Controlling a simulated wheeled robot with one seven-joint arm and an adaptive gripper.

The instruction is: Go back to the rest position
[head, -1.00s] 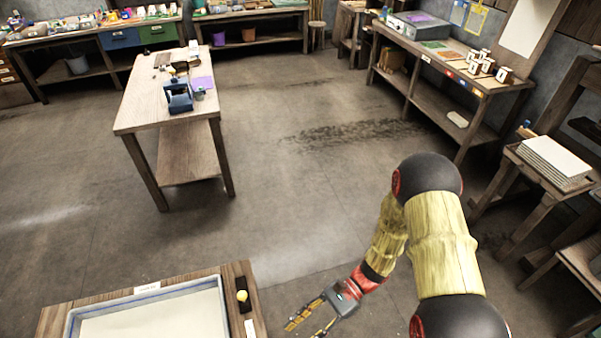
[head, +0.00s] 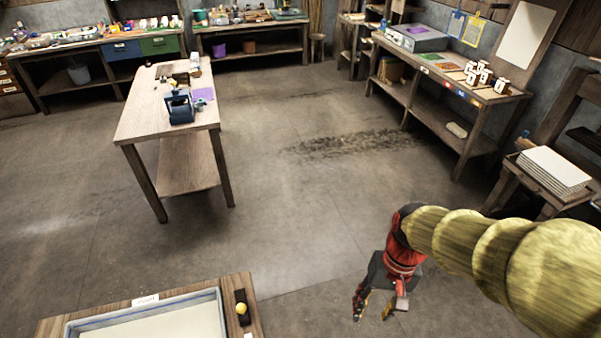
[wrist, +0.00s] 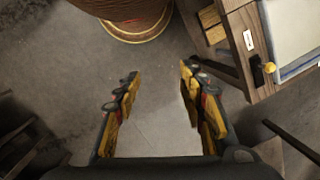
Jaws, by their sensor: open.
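My gripper (head: 374,312) is at the lower middle right of the head view, to the right of the tray table and over bare floor. Its fingers point down and are spread apart with nothing between them. In the wrist view my gripper (wrist: 157,85) shows two yellow and dark fingers with a wide gap, and only grey floor shows between them. My arm reaches in from the right edge of the head view.
A wooden table with a shallow tray (head: 70,328) and a yellow knob (head: 241,308) stands at the lower left. A workbench (head: 140,124) stands beyond. A side bench (head: 450,117) and a stack of sheets (head: 553,168) line the right. The middle floor is clear.

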